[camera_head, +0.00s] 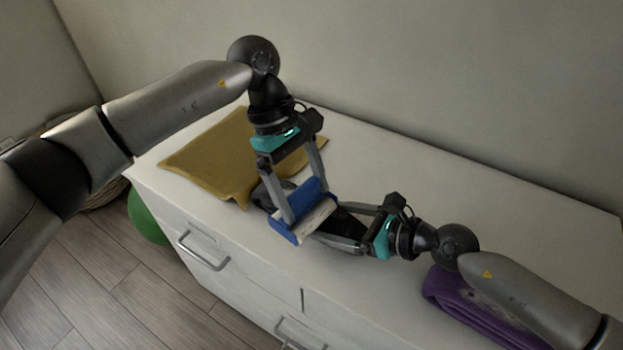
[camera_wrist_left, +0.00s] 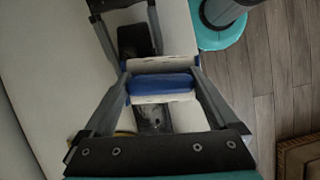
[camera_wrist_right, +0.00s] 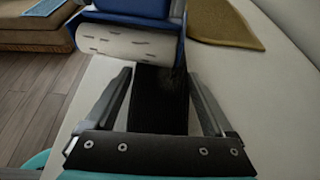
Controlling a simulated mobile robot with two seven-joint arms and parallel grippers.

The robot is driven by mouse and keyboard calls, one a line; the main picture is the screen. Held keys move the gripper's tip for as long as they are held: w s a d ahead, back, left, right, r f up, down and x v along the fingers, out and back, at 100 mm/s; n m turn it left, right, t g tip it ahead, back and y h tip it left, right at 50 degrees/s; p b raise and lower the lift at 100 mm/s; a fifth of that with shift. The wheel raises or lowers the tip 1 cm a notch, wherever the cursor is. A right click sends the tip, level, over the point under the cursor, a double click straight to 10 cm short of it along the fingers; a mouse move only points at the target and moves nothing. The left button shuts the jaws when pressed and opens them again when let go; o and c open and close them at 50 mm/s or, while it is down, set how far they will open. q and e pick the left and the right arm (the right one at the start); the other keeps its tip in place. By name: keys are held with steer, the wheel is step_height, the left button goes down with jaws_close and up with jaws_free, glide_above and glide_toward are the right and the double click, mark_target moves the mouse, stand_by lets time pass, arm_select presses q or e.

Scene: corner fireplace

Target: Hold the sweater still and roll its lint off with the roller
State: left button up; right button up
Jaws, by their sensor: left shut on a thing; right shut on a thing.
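My left gripper (camera_head: 305,203) is shut on the blue part of the lint roller (camera_head: 289,231), whose pale cylinder (camera_head: 318,214) faces right. The roller is over a dark folded sweater (camera_head: 345,224) on the white dresser top and hides its middle; I cannot tell whether they touch. In the left wrist view, pale specks show on the dark cloth (camera_wrist_left: 152,118). My right gripper (camera_head: 335,224) is shut on the sweater's right end. In the right wrist view, a black strip of the sweater (camera_wrist_right: 160,98) lies between the fingers, with the roller's pale cylinder (camera_wrist_right: 125,45), marked with dark flecks, beyond it.
A mustard folded cloth (camera_head: 210,157) lies to the left on the dresser (camera_head: 400,165). A purple folded cloth (camera_head: 478,308) lies at the right under my right arm. The wall closes off the back. A green round object (camera_head: 146,218) is beside the dresser's left end.

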arm_select(q)
steer(key=shift+w+a, duration=0.8)
steer(key=shift+a, duration=0.25)
steer(key=w, duration=0.2)
steer(key=w+d, duration=0.1)
steer(key=w, duration=0.1)
steer(key=w+d, duration=0.1)
steer(key=w, duration=0.1)
steer(key=shift+w, duration=0.4)
steer(key=shift+s+a, duration=0.95)
steer(key=shift+s, duration=0.25)
steer(key=shift+s+a, duration=0.9)
steer(key=shift+s, duration=0.25)
step_height(320, 180, up, 8)
steer(key=shift+s+r, duration=0.15)
steer(key=shift+s, duration=0.15)
